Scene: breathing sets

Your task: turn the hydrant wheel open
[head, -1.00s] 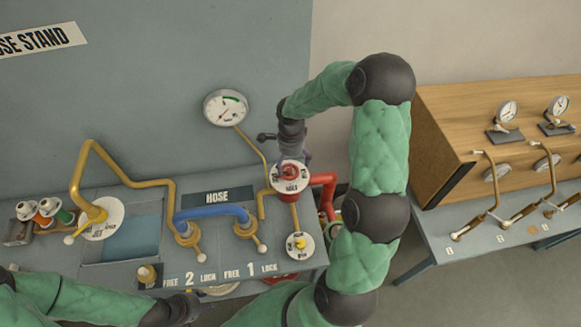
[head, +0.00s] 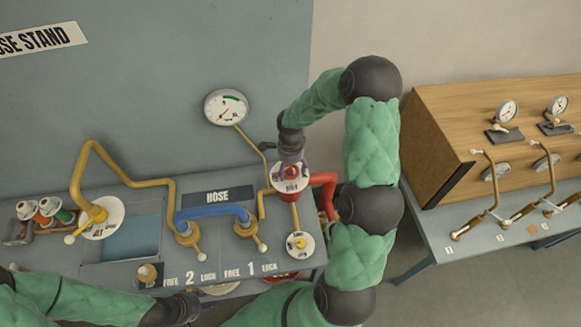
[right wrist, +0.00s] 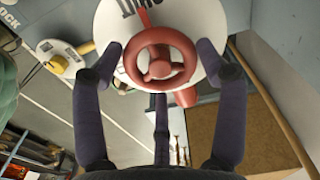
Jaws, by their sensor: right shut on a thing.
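The hydrant wheel (right wrist: 160,57) is a small red handwheel with spokes, in front of a round white lettered plate (right wrist: 205,20). In the head view the plate (head: 291,184) sits at the right end of the bench by a red pipe, with my right gripper (head: 290,160) over it and hiding most of the wheel. In the right wrist view my right gripper's dark fingers (right wrist: 160,60) are shut on the wheel from both sides.
A gauge (head: 226,107) is on the wall behind. A blue hose (head: 212,212), yellow pipes (head: 76,180) and a small round yellow-knobbed dial (head: 300,245) are left and below the wheel. A wooden cabinet (head: 440,140) stands on another table at right.

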